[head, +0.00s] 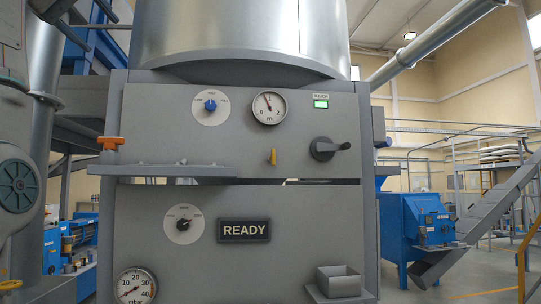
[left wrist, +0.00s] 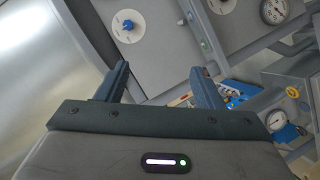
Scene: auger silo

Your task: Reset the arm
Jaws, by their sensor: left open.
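A grey part of my left arm (head: 15,180) with a teal disc fills the left edge of the head view. My right gripper is not in view.
The panel (head: 145,118) carries a blue knob (head: 210,105), gauge (head: 269,107), black-handled lever (head: 328,149), yellow lever (head: 273,156), READY sign (head: 244,230) and small bin (head: 338,281). A shelf (head: 165,171) juts out near an orange handle (head: 110,143). Blue machine (head: 410,235) stands right.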

